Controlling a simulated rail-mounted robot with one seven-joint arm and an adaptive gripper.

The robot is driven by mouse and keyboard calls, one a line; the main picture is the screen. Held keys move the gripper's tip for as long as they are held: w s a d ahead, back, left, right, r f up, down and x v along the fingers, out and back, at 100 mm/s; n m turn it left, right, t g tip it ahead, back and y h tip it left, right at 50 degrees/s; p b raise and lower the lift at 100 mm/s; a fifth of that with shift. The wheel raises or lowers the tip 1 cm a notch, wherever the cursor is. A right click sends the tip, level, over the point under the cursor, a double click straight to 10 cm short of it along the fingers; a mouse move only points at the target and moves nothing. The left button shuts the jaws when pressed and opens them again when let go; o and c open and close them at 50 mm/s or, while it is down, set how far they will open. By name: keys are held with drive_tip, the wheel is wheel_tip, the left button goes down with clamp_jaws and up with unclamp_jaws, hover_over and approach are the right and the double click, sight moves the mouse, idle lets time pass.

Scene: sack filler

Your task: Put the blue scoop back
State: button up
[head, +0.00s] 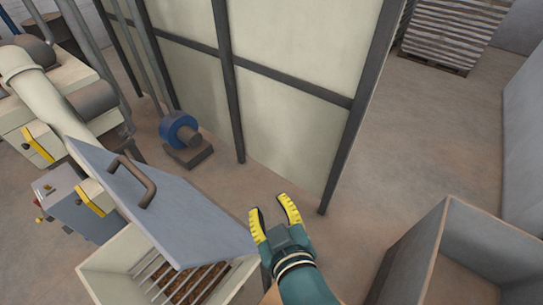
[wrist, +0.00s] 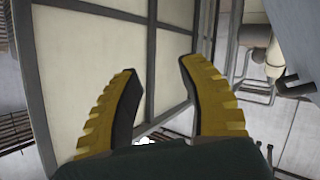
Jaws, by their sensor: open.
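My gripper (head: 272,212) is open and empty in the head view, with yellow fingers and a teal body, held in the air beside the grey lid of an open-topped hopper. In the wrist view my gripper (wrist: 160,95) shows its two fingers apart with nothing between them. I see no blue scoop in either view. A round blue machine part (head: 179,130) sits on the floor by the panelled wall in the head view; it looks like a blower, not a scoop.
A cream hopper (head: 105,283) with a grated inside has a raised grey lid (head: 165,205) with a brown handle (head: 134,180). A grey bin (head: 425,240) stands at right. The panelled wall (head: 285,120) rises ahead. A stacked pallet (head: 445,35) stands far back. The floor right of the wall is clear.

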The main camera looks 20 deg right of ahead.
drive_tip(key=s+a+r+m+t, duration=0.1)
drive_tip(key=r+t, duration=0.3)
drive_tip(key=r, duration=0.8)
drive_tip(key=s+a+r+m+t+y, duration=0.1)
drive_tip(key=s+a+r+t, duration=0.1)
drive_tip(key=r, duration=1.1)
drive_tip(key=a+t, duration=0.1)
drive_tip(key=t, duration=0.1)
drive_tip(key=shift+a+t, duration=0.3)
drive_tip(key=shift+a, duration=0.05)
wheel_tip(320, 180, up, 11)
drive_tip(key=p, duration=1.1)
drive_tip(key=shift+r+m+p, duration=0.15)
drive_tip(key=shift+m+p, duration=0.15)
drive_tip(key=shift+o, duration=0.3)
